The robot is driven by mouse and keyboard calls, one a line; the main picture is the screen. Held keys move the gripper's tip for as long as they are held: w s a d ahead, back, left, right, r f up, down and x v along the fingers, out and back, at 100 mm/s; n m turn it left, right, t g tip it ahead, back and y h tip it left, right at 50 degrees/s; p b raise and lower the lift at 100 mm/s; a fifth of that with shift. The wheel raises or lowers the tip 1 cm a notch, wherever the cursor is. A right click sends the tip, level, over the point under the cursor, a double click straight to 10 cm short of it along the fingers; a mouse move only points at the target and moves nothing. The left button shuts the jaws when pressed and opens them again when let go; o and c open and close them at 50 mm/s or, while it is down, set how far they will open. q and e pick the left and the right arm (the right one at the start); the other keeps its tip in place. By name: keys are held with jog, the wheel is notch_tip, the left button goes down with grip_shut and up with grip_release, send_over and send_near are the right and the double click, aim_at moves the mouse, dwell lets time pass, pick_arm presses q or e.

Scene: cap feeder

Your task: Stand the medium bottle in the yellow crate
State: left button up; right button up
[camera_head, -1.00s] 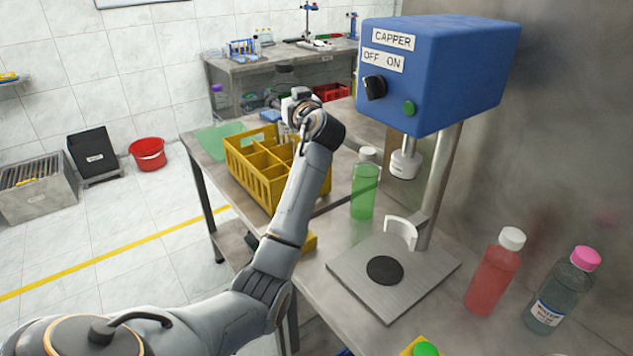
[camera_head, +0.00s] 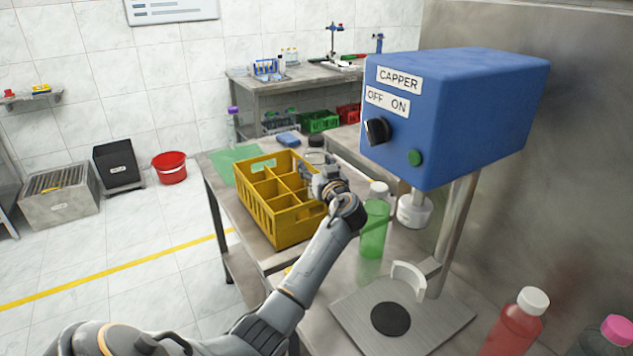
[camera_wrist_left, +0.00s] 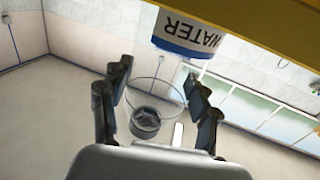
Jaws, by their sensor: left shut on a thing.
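My left gripper (camera_head: 316,172) is shut on a clear bottle with a dark cap (camera_head: 316,142), which I take for the medium bottle. In the left wrist view the bottle's WATER label (camera_wrist_left: 190,36) appears upside down, between and above the fingers (camera_wrist_left: 158,82). The yellow crate (camera_head: 277,228) stands on the steel table, with its compartments mostly empty. The gripper is at the crate's right side. In the wrist view the yellow crate wall (camera_wrist_left: 270,22) hides the bottle's lower end, so I cannot tell whether it stands on the crate floor. My right gripper is not in view.
A green bottle with a white cap (camera_head: 373,228) stands close to the right of my left wrist. The blue capper (camera_head: 460,115) overhangs its metal plate (camera_head: 430,325). A red bottle (camera_head: 514,325) is at the lower right. A green sheet (camera_head: 228,158) lies left of the crate.

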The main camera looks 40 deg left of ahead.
pick_arm(q)
jog(key=shift+f, duration=0.75)
notch_tip(320, 180, down, 4)
jog(key=shift+r, duration=0.15)
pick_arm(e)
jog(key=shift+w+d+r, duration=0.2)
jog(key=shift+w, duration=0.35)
pick_arm(q)
jog(key=o, duration=1)
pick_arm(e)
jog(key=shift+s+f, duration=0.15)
pick_arm(q)
jog(key=shift+d, duration=0.1)
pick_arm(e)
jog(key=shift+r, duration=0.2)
